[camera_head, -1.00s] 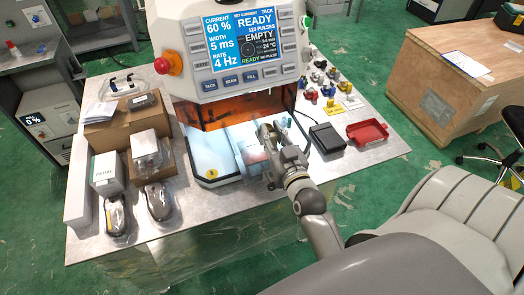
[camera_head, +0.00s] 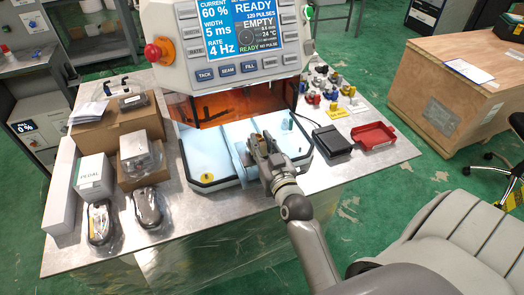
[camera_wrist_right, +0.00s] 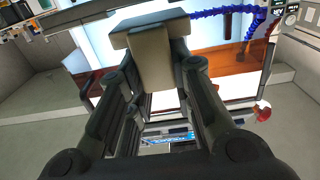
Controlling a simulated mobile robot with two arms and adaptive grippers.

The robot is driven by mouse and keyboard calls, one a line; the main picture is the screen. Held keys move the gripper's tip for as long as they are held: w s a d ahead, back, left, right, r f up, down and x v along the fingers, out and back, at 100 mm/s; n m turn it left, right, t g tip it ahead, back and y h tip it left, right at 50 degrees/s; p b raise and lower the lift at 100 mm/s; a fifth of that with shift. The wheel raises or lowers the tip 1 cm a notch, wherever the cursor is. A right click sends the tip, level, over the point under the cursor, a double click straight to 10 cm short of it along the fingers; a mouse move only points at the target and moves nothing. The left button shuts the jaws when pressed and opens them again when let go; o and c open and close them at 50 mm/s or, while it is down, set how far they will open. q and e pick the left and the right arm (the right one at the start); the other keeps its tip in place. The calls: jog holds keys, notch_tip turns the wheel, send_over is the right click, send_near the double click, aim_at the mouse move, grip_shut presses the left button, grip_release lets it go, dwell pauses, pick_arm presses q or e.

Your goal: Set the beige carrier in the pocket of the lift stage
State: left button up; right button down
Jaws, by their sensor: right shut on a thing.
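The beige carrier (camera_wrist_right: 151,60) shows in the right wrist view as a block with a wider top, between the two fingers of my right gripper (camera_wrist_right: 152,72), which is shut on it. In the head view my right gripper (camera_head: 262,146) is over the lit, pale work bay at the machine's front, and largely hides the carrier. The lift stage and its pocket cannot be made out clearly; a pale blue bar (camera_head: 239,158) stands just left of the gripper. I cannot tell whether the carrier touches anything below it. My left gripper is not in view.
The machine's display housing (camera_head: 240,42) and orange window (camera_head: 216,108) stand behind the gripper. A small dark post (camera_head: 287,121) is to its right. Boxes and bagged items crowd the left.

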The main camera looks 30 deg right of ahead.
dwell(0.3)
jog(key=shift+s+f, duration=0.1)
jog(key=shift+f, duration=0.55)
jog(key=c, duration=1.3)
grip_release()
jog(key=shift+f, duration=0.1)
jog(key=shift+r, duration=0.65)
jog(key=p+v, duration=0.2)
jog(key=v, duration=1)
jog(key=shift+p, duration=0.35)
